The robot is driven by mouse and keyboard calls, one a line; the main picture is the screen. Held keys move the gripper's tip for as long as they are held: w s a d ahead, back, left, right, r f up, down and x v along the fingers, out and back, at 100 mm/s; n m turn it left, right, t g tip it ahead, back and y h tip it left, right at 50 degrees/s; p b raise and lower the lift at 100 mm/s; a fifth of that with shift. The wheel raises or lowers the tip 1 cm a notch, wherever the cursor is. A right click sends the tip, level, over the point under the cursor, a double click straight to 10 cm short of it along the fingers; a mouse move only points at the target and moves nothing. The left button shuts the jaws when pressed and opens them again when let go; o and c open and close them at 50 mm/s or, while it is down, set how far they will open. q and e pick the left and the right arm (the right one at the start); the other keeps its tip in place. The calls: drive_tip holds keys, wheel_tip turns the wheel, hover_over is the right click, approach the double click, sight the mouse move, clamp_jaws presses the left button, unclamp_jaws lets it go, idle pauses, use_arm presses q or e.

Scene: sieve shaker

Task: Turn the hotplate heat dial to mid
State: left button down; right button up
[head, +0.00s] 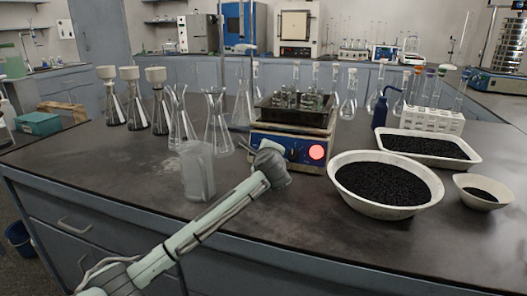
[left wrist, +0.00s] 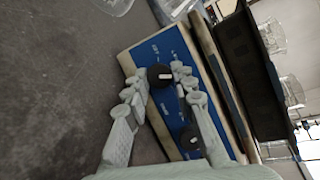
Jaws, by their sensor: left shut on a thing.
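In the left wrist view the blue panel (left wrist: 150,52) bears two black knobs. My left gripper (left wrist: 158,78) is shut on one black dial (left wrist: 160,76), with a finger on each side; a pale mark shows on the dial. The second black knob (left wrist: 190,138) lies further down the panel, partly behind a finger. The panel lettering is too small to read. In the head view my left gripper (head: 268,160) hides the panel's left part.
A dark tray (head: 292,116) with glassware sits on the hotplate. A clear beaker (head: 197,172) stands left of my gripper, and flasks (head: 217,135) behind it. A white bowl of black grains (head: 385,205) stands close on the right. The bench's front left is clear.

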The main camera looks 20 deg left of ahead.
use_arm(q)
drive_tip(key=shift+f, duration=0.1)
idle(0.4)
drive_tip(key=c, duration=1.3)
unclamp_jaws()
drive_tip(key=shift+o, duration=0.2)
drive_tip(key=shift+s, duration=0.1)
drive_tip(key=v, duration=1.2)
